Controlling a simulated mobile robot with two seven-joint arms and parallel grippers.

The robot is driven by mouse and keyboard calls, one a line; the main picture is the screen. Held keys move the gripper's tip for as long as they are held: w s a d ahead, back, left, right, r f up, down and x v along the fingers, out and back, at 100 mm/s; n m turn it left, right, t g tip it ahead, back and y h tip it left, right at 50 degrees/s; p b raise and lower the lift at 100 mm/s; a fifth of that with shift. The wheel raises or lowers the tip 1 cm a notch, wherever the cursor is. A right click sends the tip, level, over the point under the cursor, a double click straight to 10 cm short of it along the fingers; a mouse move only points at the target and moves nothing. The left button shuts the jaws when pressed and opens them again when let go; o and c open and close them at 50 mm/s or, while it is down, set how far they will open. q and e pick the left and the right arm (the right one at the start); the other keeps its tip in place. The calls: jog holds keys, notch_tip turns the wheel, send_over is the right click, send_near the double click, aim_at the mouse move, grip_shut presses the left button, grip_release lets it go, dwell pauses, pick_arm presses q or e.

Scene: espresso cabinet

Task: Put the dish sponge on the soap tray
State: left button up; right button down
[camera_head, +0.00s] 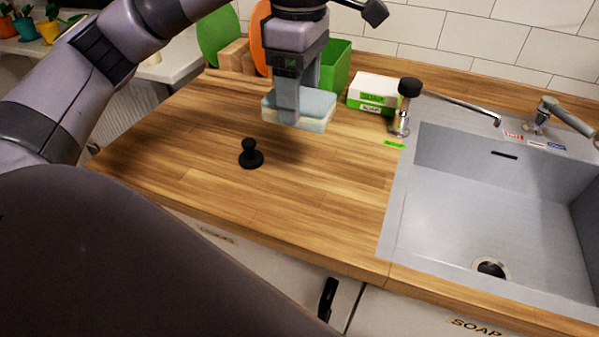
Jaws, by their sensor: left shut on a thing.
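My left gripper (287,117) points down and is shut on the dish sponge (315,108), a pale blue and cream block. It holds the sponge above the wooden counter, and a shadow lies below it. The fingers hide part of the sponge. A white and green box-shaped thing (372,86) with green labels stands on the counter just right of the sponge, apart from it. I cannot tell for sure whether it is the soap tray. My right gripper is not in view.
A black knobbed tool (251,155) stands on the counter (320,185) below the sponge. A black-topped dispenser (405,105) stands beside the grey sink (400,205). A green container (336,66) and upright green and orange boards stand behind the gripper. The front counter is clear.

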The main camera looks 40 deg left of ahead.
pick_arm(q)
notch_tip(320, 180, down, 15)
jog(key=shift+r+b, duration=0.15)
jog(key=shift+b, duration=0.15)
jog(key=shift+f, duration=0.2)
jog(key=o, duration=0.9)
jog(key=shift+o, duration=0.2)
